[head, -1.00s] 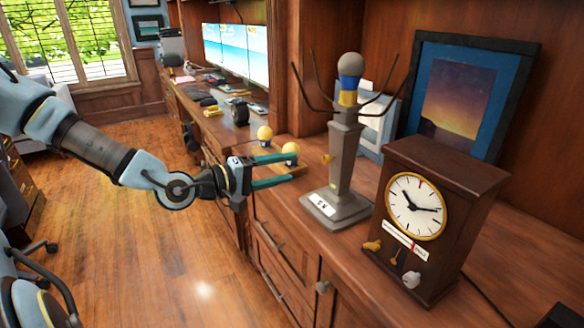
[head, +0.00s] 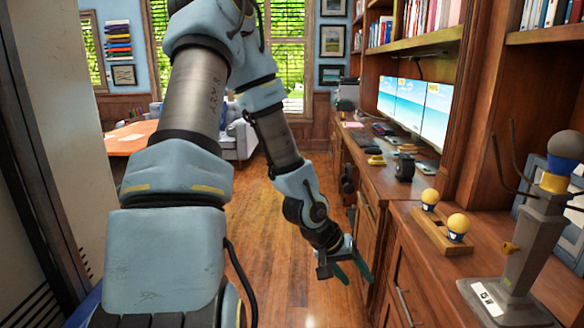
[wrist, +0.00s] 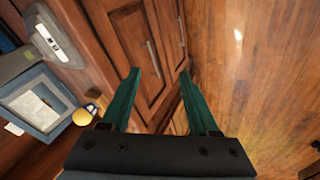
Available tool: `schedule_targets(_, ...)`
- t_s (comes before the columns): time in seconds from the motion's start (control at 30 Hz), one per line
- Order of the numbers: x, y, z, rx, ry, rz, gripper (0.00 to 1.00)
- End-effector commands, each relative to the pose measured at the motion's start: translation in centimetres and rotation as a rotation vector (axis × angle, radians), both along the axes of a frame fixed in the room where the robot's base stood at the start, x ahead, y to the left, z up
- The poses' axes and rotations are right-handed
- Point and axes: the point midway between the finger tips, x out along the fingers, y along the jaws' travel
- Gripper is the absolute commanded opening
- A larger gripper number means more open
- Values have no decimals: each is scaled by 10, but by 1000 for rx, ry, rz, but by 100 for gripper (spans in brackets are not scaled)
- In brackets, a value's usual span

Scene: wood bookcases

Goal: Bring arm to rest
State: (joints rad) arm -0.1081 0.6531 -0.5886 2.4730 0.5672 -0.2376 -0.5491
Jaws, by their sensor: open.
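My gripper (head: 352,272) hangs at the end of my arm over the wood floor, just left of the cabinet fronts in the head view. Its two green fingers are spread apart with nothing between them. In the wrist view my gripper (wrist: 158,88) is also open and empty, with cabinet doors and floor beyond the fingers. My arm reaches forward from the left-centre of the head view and bends down to the gripper. The gripper is apart from the counter.
The wooden counter (head: 500,240) runs along the right. It bears a grey stand (head: 530,250) with prongs and a wooden holder (head: 430,235) with two yellow-topped pieces. Monitors (head: 415,105) stand farther back. Open floor (head: 270,240) lies left of the cabinets (head: 400,280).

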Motion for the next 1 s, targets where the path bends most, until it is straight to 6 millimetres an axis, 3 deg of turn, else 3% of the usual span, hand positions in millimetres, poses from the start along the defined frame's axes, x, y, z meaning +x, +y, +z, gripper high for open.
schedule_targets(0.03,10,30,6,102,-31,19,61)
schedule_targets(0.2,20,123,39,370,-52,105,61)
schedule_targets(0.3,13,164,67,459,-33,167,61)
schedule_targets(0.4,0,191,92,496,-1,219,61)
schedule_targets(0.6,-20,211,118,495,45,271,61)
schedule_targets(1.0,-23,213,122,491,56,279,61)
